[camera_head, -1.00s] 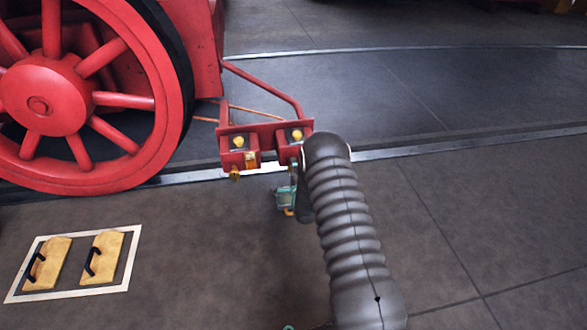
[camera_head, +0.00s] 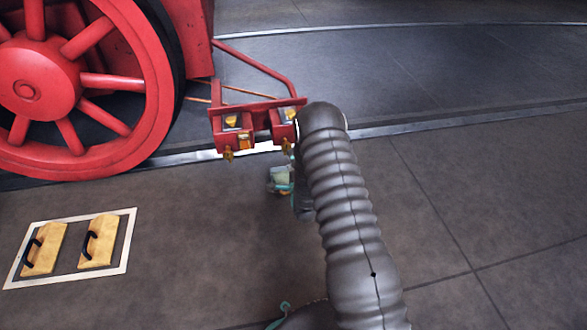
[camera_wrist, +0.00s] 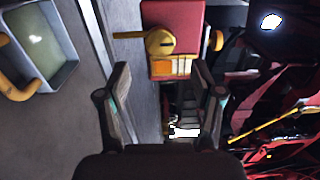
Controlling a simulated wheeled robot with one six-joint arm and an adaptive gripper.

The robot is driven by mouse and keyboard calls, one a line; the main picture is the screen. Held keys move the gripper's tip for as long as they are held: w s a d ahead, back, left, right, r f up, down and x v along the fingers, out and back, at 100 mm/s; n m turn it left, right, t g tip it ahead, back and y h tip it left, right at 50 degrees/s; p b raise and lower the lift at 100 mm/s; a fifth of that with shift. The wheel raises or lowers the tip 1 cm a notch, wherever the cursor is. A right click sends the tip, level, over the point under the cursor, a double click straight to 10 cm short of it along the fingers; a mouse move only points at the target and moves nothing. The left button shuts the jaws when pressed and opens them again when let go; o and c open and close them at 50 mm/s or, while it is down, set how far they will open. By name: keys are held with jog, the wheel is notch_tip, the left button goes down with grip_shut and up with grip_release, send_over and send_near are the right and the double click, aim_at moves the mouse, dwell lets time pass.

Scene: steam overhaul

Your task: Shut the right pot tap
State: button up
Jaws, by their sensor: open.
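A red bracket (camera_head: 262,128) carries two brass-topped pots, the left one (camera_head: 231,121) and the right one (camera_head: 291,114). A brass tap (camera_head: 228,155) hangs under the left pot; another (camera_head: 287,147) shows under the right pot, beside my arm. In the wrist view, a brass tap (camera_wrist: 160,42) with its lever pointing left sits against a red block (camera_wrist: 172,14); I cannot tell which pot it belongs to. My gripper (camera_wrist: 165,85) is open and empty, its fingers apart from this tap, which lies beyond the fingertips. My arm hides most of the gripper in the head view.
A red spoked wheel (camera_head: 80,85) stands left of the bracket. A rail (camera_head: 390,128) runs behind my arm. Two wooden blocks with black handles lie inside a white floor frame (camera_head: 70,278). A grey tray (camera_wrist: 62,75) shows in the wrist view. Floor at right is clear.

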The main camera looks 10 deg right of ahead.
jog(key=shift+s, duration=1.9)
